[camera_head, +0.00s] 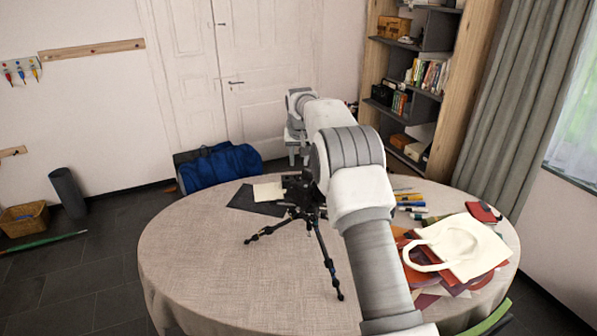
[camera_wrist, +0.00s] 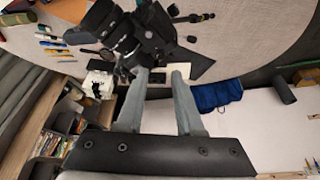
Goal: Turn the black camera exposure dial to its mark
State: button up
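The black camera (camera_head: 298,186) sits on a black tripod (camera_head: 322,250) standing on the round table, partly hidden behind my arm in the head view. In the wrist view the camera (camera_wrist: 152,40) is at the top centre, close to my fingertips. My gripper (camera_wrist: 160,74) has its two grey fingers apart, with a gap between the tips. Small dark shapes show in that gap; I cannot tell whether they touch the fingers. The exposure dial and its mark are too small to make out. My fingers cannot be made out in the head view.
The round table (camera_head: 200,265) has a bare cloth at its left and front. A dark sheet (camera_head: 250,200) and a cream card (camera_head: 267,191) lie by the tripod. Pens, coloured papers and a cream tote bag (camera_head: 462,245) lie on the right. A blue bag (camera_head: 220,168) is behind the table.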

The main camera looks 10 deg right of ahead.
aim_at(298, 177)
jog(key=p+x, duration=0.1)
jog(key=x, duration=0.7)
jog(key=shift+p, duration=0.4)
grip_shut()
